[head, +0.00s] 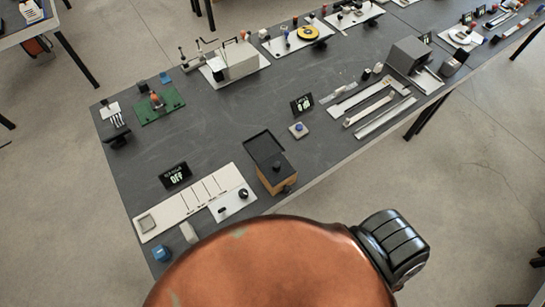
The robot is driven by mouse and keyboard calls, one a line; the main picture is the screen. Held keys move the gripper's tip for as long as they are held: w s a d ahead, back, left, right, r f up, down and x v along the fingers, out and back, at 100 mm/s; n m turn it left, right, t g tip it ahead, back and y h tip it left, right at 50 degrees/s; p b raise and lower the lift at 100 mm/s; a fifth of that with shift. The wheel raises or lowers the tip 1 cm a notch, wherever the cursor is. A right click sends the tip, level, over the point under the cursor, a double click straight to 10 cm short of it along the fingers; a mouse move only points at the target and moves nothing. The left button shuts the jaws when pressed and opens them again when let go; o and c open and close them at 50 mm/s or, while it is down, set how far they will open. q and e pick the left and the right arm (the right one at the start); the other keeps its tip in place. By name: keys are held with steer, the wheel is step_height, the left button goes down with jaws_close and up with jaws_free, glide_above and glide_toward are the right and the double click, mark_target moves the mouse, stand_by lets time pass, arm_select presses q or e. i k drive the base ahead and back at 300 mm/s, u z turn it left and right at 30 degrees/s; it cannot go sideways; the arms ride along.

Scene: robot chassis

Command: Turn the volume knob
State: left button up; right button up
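A small round black knob (243,193) sits on the right end of a white panel (206,197) near the front edge of the grey table. A smaller dark part (222,209) is beside it on the same panel. I see no label that tells whether this is the volume knob. An orange-brown box with a black open lid (265,148) stands to the right of the panel, with a dark round part on its side (288,188). Neither of my grippers is in view.
The long grey table (220,125) carries several other items. A black display (175,175) stands behind the panel. A blue object (162,253) and a light block (189,232) lie in front of it. A blue button on a base (299,130) is farther back.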

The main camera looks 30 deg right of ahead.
mark_target(287, 190)
steer(key=z, duration=1)
steer(key=k, duration=0.45)
steer(key=z, duration=0.75)
steer(key=i, duration=0.55)
steer(key=u, duration=1.85)
steer(key=k, duration=0.3)
steer(key=z, duration=0.45)
